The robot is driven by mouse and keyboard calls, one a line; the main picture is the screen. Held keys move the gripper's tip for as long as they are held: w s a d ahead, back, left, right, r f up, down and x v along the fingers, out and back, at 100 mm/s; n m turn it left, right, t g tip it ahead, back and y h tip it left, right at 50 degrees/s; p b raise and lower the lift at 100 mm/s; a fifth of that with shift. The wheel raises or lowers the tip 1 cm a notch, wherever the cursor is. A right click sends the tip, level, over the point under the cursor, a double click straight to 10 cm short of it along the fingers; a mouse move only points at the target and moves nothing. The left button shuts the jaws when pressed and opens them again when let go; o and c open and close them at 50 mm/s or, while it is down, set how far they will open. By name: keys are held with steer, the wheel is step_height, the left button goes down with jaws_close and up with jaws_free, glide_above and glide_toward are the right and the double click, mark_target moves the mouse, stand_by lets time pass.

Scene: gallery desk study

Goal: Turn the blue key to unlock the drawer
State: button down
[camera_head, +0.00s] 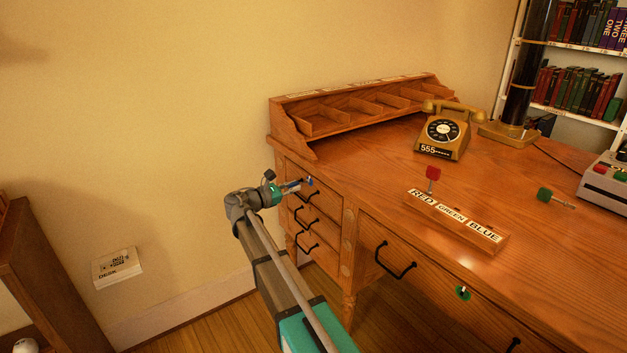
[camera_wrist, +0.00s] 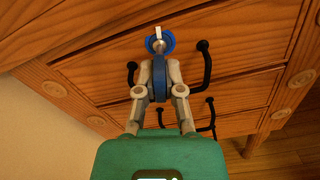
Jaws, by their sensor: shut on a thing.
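My gripper (camera_head: 296,186) is at the top small drawer (camera_head: 322,206) on the left of the desk. In the wrist view my gripper (camera_wrist: 159,76) is shut on the blue key (camera_wrist: 159,90), with a fingertip on each side of its head. The key's tip points at the blue-ringed lock (camera_wrist: 156,44) in the drawer front and seems to meet it; how deep it sits I cannot tell. A pale mark shows on the lock's face. The lock also shows as a small blue spot in the head view (camera_head: 310,181). The drawer looks closed.
Black drawer handles (camera_wrist: 206,66) hang close around my fingers. A wooden key rack (camera_head: 455,220) labelled RED, GREEN, BLUE holds a red key (camera_head: 432,174). A green key (camera_head: 545,194) lies on the desktop. A gold telephone (camera_head: 446,132) stands behind.

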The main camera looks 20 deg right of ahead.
steer(key=shift+m, duration=2.9)
